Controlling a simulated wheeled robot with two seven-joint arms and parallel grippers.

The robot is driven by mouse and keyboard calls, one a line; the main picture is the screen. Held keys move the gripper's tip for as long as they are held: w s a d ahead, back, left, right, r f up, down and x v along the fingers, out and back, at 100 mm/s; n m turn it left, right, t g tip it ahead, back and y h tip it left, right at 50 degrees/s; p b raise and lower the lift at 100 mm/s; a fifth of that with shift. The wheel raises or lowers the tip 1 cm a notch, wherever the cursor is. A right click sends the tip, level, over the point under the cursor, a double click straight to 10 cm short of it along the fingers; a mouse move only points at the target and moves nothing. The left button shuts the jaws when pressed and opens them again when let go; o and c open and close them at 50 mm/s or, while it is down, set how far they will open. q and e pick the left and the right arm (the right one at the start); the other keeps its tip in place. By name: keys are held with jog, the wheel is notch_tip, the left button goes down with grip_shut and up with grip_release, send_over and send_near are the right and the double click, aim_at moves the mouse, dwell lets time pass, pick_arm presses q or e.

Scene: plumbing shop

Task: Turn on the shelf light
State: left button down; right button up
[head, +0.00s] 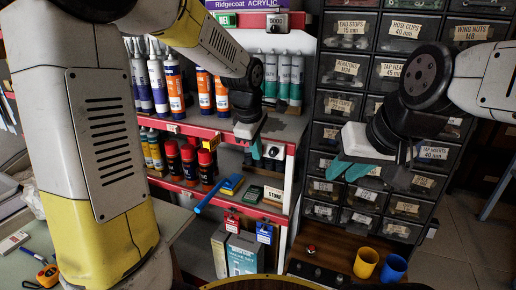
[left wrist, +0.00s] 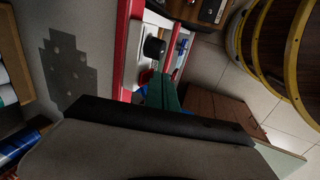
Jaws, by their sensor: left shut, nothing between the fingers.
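A white switch plate with a dark knob (head: 274,151) sits on the front edge of the shelf unit, below the red-edged upper shelf (head: 205,129). The black knob (left wrist: 154,48) shows clearly in the left wrist view, on its pale plate beside a red edge. My left gripper (head: 256,150) is shut and empty, just left of the plate. Its teal fingers (left wrist: 166,92) are close to the knob in the left wrist view; I cannot tell whether they touch. My right gripper (head: 350,170) hangs before the drawer cabinet, holding nothing visible. No lamp is clearly visible.
Tubes and bottles (head: 171,85) crowd the shelves behind my left arm. A blue-handled tool (head: 215,194) sticks out from the lower shelf. The drawer cabinet (head: 407,206) stands at right. Orange and blue cups (head: 366,262) stand on a wooden surface below.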

pick_arm(q)
jog(key=shift+w+d+f, duration=0.1)
jog(key=shift+w, duration=0.15)
jog(key=shift+r, duration=0.85)
